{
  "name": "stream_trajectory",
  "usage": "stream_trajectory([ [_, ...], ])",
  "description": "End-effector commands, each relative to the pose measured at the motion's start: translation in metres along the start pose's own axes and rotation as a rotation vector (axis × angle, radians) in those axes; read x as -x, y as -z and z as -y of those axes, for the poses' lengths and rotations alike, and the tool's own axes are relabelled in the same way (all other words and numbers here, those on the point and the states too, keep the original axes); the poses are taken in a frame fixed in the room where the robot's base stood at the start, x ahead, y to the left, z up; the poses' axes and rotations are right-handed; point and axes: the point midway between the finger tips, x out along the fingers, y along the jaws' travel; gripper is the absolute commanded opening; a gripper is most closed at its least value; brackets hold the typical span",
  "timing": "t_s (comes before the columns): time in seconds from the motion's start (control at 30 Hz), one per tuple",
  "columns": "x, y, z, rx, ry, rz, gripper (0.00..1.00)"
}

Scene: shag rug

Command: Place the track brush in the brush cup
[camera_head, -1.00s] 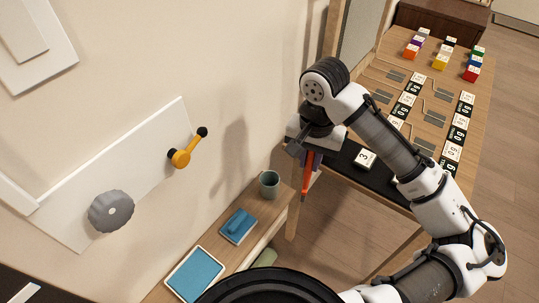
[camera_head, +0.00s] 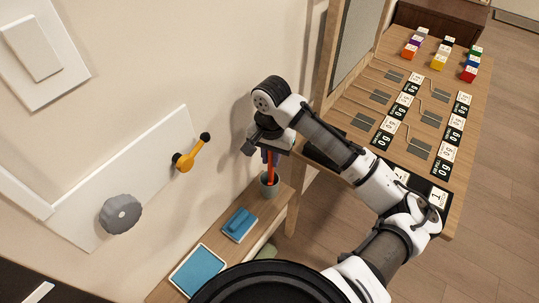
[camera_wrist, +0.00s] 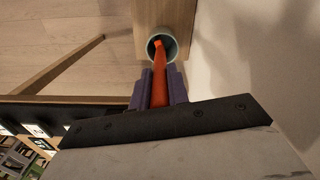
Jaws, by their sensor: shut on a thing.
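The track brush (camera_head: 270,172) is a slim orange-red stick held upright below my gripper (camera_head: 269,157). It also shows in the wrist view (camera_wrist: 159,75), between the purple fingers of my gripper (camera_wrist: 159,88). My gripper is shut on it. The brush cup (camera_head: 268,188) is a small grey-green cup on the wooden shelf against the wall. The brush's lower end overlaps the cup's mouth in both views, and in the wrist view the cup (camera_wrist: 150,48) lies around or just beyond the tip. I cannot tell how deep the tip is.
A blue block-like thing (camera_head: 240,224) and a blue-topped tray (camera_head: 198,272) lie on the same shelf (camera_head: 220,247). The wall with an orange lever (camera_head: 185,162) and grey knob (camera_head: 120,214) is close on the left. A table (camera_head: 452,205) with cards and coloured blocks stands right.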

Motion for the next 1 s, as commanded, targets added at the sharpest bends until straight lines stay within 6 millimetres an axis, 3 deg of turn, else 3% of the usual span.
stream_trajectory([
  [0.47, -0.009, 0.001, 0.004, 0.0, 0.0, 0.0, 0.0],
  [0.5, -0.009, 0.001, 0.004, 0.0, 0.0, -0.001, 0.19],
  [0.63, -0.009, 0.001, 0.004, 0.0, 0.0, -0.001, 0.36],
  [1.0, -0.004, 0.001, 0.004, 0.001, -0.001, -0.001, 0.38],
])
